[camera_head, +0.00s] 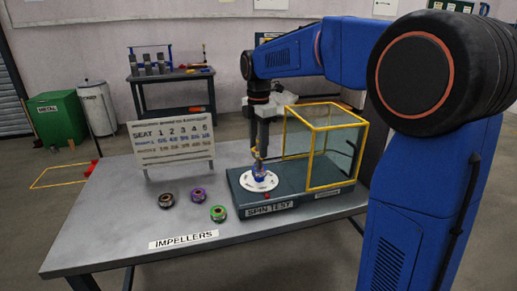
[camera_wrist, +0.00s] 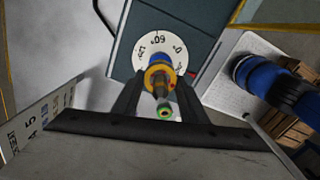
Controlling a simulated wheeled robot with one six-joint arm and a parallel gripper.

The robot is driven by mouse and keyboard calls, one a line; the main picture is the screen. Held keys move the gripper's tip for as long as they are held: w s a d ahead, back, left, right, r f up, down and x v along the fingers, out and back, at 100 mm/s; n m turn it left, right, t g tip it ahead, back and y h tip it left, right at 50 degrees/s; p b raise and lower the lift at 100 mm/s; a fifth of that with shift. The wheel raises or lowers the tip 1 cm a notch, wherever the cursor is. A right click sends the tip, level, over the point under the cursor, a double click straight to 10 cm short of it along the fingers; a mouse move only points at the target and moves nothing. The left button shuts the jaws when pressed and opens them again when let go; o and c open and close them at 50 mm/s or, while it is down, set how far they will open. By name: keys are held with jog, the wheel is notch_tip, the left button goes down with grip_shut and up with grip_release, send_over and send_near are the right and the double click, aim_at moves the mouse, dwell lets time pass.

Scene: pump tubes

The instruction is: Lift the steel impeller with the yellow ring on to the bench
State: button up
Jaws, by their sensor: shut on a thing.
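The steel impeller with the yellow ring (camera_wrist: 160,77) is between the fingers of my gripper (camera_wrist: 158,92), which is shut on it. In the head view my gripper (camera_head: 260,150) is over the white dial (camera_head: 259,181) of the spin test unit (camera_head: 275,197), and the yellow ring (camera_head: 256,153) shows small at the fingertips. A blue post (camera_head: 260,174) rises from the dial's centre just under the impeller. I cannot tell whether the impeller touches the post. The grey bench (camera_head: 120,215) carries the unit.
Impellers with brown (camera_head: 166,200), purple (camera_head: 198,195) and green (camera_head: 218,213) rings lie on the bench, left of the unit. A seat chart (camera_head: 171,143) stands behind them. A yellow-framed clear guard (camera_head: 325,145) is right of the dial. The bench's front left is clear around the IMPELLERS label (camera_head: 184,240).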

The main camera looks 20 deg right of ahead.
jog(key=shift+r, duration=5.55)
